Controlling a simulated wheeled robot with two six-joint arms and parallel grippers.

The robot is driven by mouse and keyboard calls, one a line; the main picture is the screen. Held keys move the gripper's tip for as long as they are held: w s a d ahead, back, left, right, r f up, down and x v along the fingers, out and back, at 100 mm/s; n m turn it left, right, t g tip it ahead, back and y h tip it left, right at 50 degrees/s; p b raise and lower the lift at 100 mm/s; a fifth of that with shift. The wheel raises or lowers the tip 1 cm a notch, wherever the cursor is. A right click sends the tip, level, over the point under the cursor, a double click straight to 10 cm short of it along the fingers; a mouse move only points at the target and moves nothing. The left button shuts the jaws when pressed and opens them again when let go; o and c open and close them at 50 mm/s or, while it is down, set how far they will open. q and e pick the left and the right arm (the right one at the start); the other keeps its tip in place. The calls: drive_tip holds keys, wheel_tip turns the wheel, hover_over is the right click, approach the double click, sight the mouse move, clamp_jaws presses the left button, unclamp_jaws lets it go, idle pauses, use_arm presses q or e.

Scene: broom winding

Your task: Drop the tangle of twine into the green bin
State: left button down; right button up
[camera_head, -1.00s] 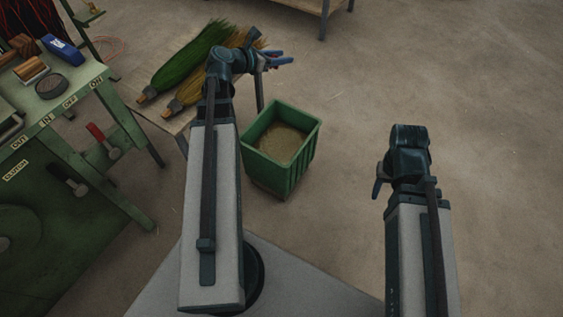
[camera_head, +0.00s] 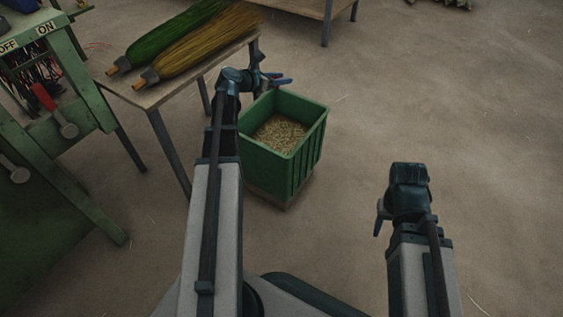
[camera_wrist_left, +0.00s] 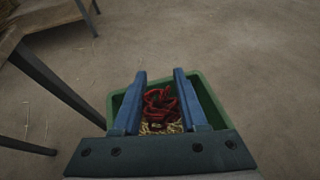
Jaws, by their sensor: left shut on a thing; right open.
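The tangle of twine (camera_wrist_left: 160,104) is red and sits between the blue fingers of my left gripper (camera_wrist_left: 160,74) in the left wrist view. My left gripper, which in the head view is near the bin's back left corner (camera_head: 276,80), is shut on it. The green bin (camera_head: 308,140) stands on the floor with pale straw-like scraps inside; in the left wrist view the bin (camera_wrist_left: 212,98) lies behind and below the fingers and tangle. The tangle cannot be made out in the head view. My right gripper (camera_head: 380,216) is open at the right, away from the bin, partly hidden by its wrist.
A small table (camera_head: 150,95) left of the bin holds a green broom (camera_head: 170,38) and a straw-coloured broom (camera_head: 205,48). A green machine (camera_head: 80,85) with a red lever stands at the far left. Another table (camera_head: 300,8) is at the back. The floor to the right is clear.

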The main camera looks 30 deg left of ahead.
use_arm(q)
drive_tip(key=f, duration=0.1)
drive_tip(key=f+b, duration=0.1)
drive_tip(key=w+f+b, duration=0.1)
drive_tip(key=f, duration=0.1)
drive_tip(key=shift+w+a, duration=0.1)
drive_tip(key=shift+a, duration=0.2)
use_arm(e)
wheel_tip(320, 180, down, 4)
use_arm(q)
drive_tip(key=shift+f+b, duration=0.1)
drive_tip(key=shift+b, duration=0.2)
use_arm(e)
drive_tip(key=shift+f, duration=0.1)
use_arm(q)
wheel_tip(320, 180, down, 6)
drive_tip(key=b, duration=0.5)
drive_tip(key=shift+b, duration=0.4)
use_arm(e)
wheel_tip(320, 180, down, 6)
drive_tip(key=shift+r, duration=0.1)
use_arm(q)
drive_tip(key=shift+c, duration=1.8)
unclamp_jaws()
drive_tip(key=p+v, duration=0.5)
drive_tip(key=v, duration=0.9)
use_arm(e)
drive_tip(key=shift+r, duration=2.65)
